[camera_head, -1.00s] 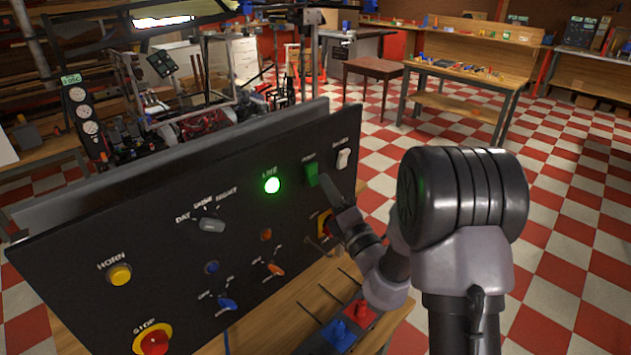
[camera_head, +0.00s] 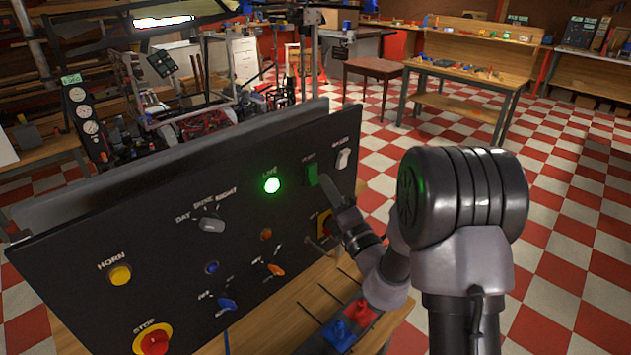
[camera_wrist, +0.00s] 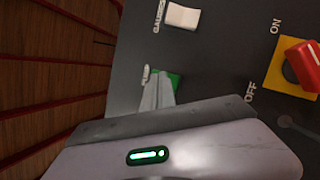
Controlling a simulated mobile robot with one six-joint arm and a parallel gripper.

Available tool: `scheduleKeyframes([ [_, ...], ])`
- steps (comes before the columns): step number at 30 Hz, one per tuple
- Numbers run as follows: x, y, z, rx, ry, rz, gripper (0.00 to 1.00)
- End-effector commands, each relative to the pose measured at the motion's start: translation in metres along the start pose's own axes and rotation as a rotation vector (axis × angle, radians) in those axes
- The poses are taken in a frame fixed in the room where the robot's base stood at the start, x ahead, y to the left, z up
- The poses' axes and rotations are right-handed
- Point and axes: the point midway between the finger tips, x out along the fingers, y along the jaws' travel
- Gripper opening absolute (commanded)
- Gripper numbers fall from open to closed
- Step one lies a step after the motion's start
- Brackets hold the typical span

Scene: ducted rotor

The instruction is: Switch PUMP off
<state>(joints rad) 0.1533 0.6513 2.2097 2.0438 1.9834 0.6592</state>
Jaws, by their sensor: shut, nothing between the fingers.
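The PUMP switch is a green rocker (camera_head: 312,174) on the upper right of the black panel (camera_head: 130,225). The green rocker also shows in the wrist view (camera_wrist: 176,80), partly hidden behind my fingers. My gripper (camera_head: 325,181) is shut and empty. Its fingertips are at the green rocker and overlap its edge in both views; I cannot tell whether they touch it. In the wrist view the closed fingers (camera_wrist: 158,88) point at the rocker, below its printed label. The green lamp labelled LINE (camera_head: 272,185) is lit to the left of the rocker.
A white rocker (camera_head: 343,158) sits right of the green one. A red handle on a yellow plate (camera_wrist: 300,68) lies close by. A selector knob (camera_head: 212,224), the yellow HORN button (camera_head: 120,275) and the red STOP button (camera_head: 154,343) are farther left.

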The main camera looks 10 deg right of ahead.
Motion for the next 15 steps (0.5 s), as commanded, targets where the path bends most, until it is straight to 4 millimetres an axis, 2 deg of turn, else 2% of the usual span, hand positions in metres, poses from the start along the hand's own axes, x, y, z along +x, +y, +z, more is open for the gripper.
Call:
scheduleKeyframes([
  [15,0.0059,-0.0043,-0.0042,0.0,-0.001,0.0,0.0],
])
